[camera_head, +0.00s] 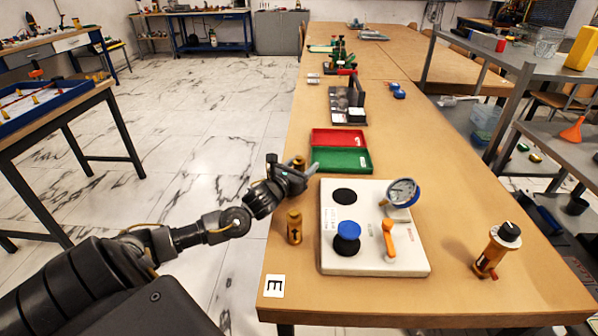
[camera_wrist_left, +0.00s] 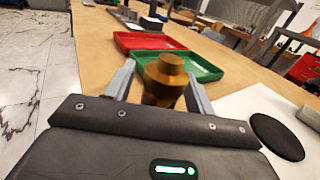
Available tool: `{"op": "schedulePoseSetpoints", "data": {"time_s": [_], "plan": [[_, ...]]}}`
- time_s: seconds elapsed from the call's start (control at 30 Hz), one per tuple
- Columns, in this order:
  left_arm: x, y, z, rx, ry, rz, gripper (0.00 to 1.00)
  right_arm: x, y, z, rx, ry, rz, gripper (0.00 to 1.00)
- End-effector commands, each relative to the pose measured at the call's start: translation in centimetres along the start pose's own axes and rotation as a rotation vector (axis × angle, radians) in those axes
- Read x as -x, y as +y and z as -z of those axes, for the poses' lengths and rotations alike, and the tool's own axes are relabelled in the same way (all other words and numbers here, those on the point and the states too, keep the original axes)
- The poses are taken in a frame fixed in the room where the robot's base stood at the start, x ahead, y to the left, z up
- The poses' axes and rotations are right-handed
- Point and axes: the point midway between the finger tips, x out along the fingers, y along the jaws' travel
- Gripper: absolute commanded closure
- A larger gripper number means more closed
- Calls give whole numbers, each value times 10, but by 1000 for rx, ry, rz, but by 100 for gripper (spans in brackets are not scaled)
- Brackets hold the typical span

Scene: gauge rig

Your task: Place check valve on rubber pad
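A brass fitting (camera_head: 299,162) stands upright on the table just beyond my left gripper (camera_head: 292,168), partly hidden by it. In the left wrist view this brass fitting (camera_wrist_left: 165,80) shows between the spread fingers of my left gripper (camera_wrist_left: 160,88), with gaps at both sides. A second brass fitting (camera_head: 294,228), with a dark arrow, stands nearer, left of the white board. I cannot tell for sure which is the check valve. A bare black round pad (camera_head: 344,196), likely the rubber pad, lies on the board; it also shows in the left wrist view (camera_wrist_left: 277,137). My right gripper is out of view.
The white board (camera_head: 345,266) carries a blue-topped part (camera_head: 348,231) on a dark disc, a gauge (camera_head: 402,193) and an orange lever (camera_head: 388,240). A green tray (camera_head: 343,160) and red tray (camera_head: 338,138) lie beyond. A brass valve (camera_head: 490,255) stands at right.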

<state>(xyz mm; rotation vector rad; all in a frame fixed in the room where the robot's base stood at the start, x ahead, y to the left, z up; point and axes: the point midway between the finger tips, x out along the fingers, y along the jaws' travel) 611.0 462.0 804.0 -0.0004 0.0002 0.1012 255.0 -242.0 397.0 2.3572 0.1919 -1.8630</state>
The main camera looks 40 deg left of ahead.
Motion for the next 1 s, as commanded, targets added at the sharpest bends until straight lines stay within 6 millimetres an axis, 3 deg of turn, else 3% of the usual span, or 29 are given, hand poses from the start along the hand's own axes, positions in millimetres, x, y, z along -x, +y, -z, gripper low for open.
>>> {"op": "schedulePoseSetpoints", "data": {"time_s": [0.07,0.37,0.67,1.0], "plan": [[0,0,0,0,0,0,57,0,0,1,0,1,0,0],[0,0,-1,0,-1,0,96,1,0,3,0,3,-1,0],[0,0,-11,-1,-4,1,97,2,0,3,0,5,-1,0],[0,0,-75,-3,-4,2,97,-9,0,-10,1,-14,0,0]]}}
